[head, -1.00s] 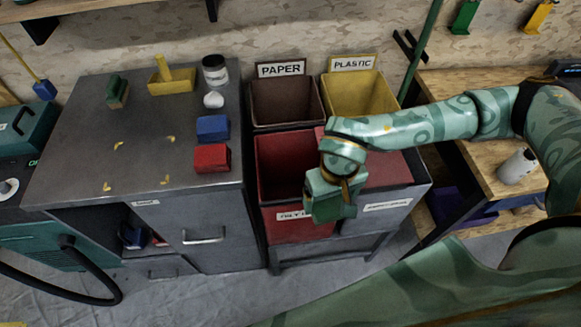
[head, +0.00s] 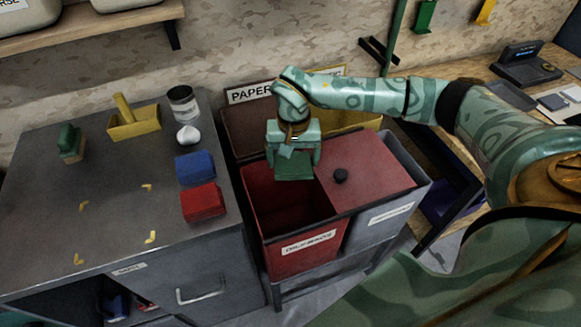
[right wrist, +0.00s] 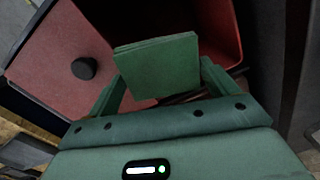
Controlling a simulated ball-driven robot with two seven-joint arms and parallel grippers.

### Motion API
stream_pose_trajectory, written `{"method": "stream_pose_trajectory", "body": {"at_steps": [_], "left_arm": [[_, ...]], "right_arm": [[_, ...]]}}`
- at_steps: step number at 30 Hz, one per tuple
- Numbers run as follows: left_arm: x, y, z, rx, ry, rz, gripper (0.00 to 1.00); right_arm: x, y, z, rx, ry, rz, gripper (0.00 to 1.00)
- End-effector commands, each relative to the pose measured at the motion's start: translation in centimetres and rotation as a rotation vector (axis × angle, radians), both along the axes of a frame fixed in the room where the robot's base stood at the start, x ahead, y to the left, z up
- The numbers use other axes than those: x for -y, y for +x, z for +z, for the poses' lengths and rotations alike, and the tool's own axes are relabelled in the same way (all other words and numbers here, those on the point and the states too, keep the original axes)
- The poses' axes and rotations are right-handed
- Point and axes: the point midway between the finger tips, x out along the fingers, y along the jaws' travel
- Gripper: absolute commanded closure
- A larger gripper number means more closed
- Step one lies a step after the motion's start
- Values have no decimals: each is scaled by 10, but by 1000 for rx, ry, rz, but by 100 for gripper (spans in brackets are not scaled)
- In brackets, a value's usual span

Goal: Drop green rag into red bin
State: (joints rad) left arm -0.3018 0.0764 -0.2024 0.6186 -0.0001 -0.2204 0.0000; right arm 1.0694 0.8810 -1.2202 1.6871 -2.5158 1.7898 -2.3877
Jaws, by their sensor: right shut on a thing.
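My right gripper (head: 293,172) is shut on the green rag (head: 293,164) above the back part of the red bin (head: 262,222). In the right wrist view the rag (right wrist: 158,67) is a flat folded green square between the fingers (right wrist: 160,90), with the red bin's opening (right wrist: 222,30) behind it. The red bin is open at the top and dark inside, with a label on its front. My left gripper is not in view.
A red lid with a black knob (head: 341,176) covers the grey bin (head: 385,222) on the right. The brown paper bin (head: 243,140) and yellow plastic bin (head: 362,122) stand behind. The grey cabinet (head: 110,205) at left carries red (head: 202,202) and blue (head: 194,167) blocks.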

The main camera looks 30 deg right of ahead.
Motion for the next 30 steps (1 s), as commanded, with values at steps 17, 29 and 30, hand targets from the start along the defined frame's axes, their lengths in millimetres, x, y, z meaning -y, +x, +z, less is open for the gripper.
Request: {"method": "stream_pose_trajectory", "body": {"at_steps": [17,29,30], "left_arm": [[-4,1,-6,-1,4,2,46],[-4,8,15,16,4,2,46],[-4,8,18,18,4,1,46]], "right_arm": [[0,0,-6,0,0,0,0],[0,1,63,9,-1,0,0],[0,1,75,8,-2,1,0]]}}
